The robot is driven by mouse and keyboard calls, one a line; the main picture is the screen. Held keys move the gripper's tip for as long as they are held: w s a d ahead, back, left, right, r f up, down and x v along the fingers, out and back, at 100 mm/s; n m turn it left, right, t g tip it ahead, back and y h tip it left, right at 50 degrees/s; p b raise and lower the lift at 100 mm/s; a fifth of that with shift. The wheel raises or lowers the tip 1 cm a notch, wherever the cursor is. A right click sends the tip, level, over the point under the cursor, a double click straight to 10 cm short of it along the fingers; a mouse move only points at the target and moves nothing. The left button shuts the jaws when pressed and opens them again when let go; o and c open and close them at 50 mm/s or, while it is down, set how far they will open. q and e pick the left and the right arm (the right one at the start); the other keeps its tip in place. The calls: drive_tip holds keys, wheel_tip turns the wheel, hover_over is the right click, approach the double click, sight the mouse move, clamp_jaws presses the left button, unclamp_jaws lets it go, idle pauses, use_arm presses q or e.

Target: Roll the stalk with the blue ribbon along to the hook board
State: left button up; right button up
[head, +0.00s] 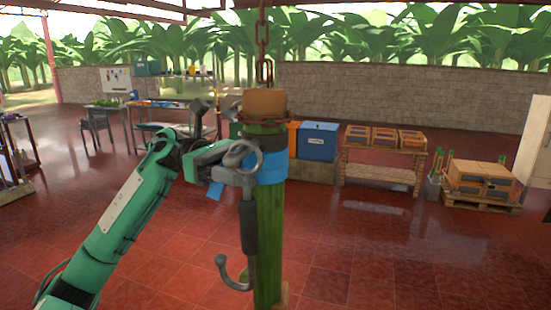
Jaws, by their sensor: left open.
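A thick green stalk (270,220) hangs upright in front of me from a rusty chain (264,45), with a brown cut block at its top. A blue ribbon (272,168) is wrapped around its upper part, and a loose end shows at the left. My left gripper (238,164) is open at the ribbon's height, at the stalk's left side; whether it touches the stalk is unclear. A grey hook with a ring and dark grip (249,228) hangs down in front of the stalk, by the gripper. My right gripper is out of view. I cannot make out the hook board.
A wooden bench with crates (383,140) and a pallet of crates (482,182) stand at the back right. A blue bin (317,142) stands behind the stalk. Work tables (160,106) are at the back left. The red tiled floor (380,260) is clear at the right.

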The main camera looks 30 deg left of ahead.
sight(282, 177)
use_arm(q)
drive_tip(key=shift+w+d+p, duration=0.1)
drive_tip(key=shift+d+p, duration=0.65)
drive_tip(key=shift+d, duration=1.35)
drive_tip(key=shift+c, duration=0.2)
drive_tip(key=c, duration=1)
drive_tip(key=shift+w+a, duration=0.1)
drive_tip(key=shift+c, duration=0.2)
